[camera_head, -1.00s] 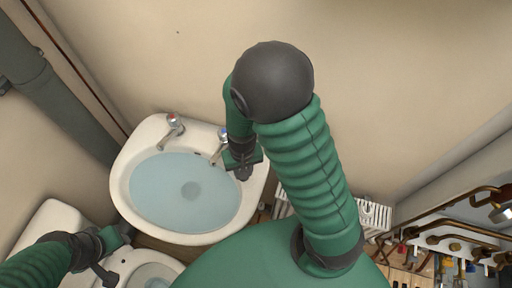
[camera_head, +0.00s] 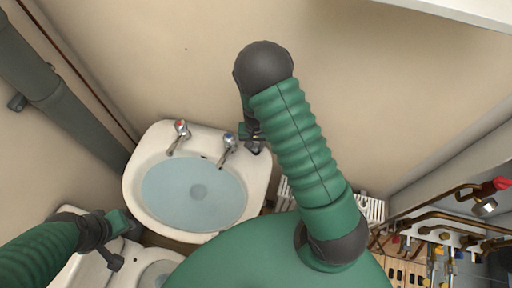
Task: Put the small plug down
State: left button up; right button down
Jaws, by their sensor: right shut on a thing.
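My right gripper (camera_head: 255,146) is at the back right corner of the white sink (camera_head: 262,185), just right of the blue-topped tap (camera_head: 229,142). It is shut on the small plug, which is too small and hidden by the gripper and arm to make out. I cannot tell whether it touches the rim. My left gripper (camera_head: 130,227) is at the lower left, above the toilet and near the sink's front left edge. I cannot tell whether its jaws are open.
The sink holds bluish water (camera_head: 180,190) with a dark round spot at its bottom. A red-topped tap (camera_head: 181,130) stands at the back left. A toilet (camera_head: 85,270) is at lower left. A white radiator (camera_head: 372,207) and copper pipes (camera_head: 430,208) are at right.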

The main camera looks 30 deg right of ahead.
aim_at(256, 150)
notch_tip(256, 150, down, 3)
jog(key=shift+a+f+p, duration=0.1)
jog(key=shift+f+p, duration=0.05)
jog(key=shift+p, duration=0.2)
jog(key=shift+d, duration=0.25)
jog(key=c, duration=1.1)
grip_release()
jog(key=shift+s, duration=0.1)
jog(key=shift+o, duration=0.5)
jog(key=shift+d+f, duration=0.1)
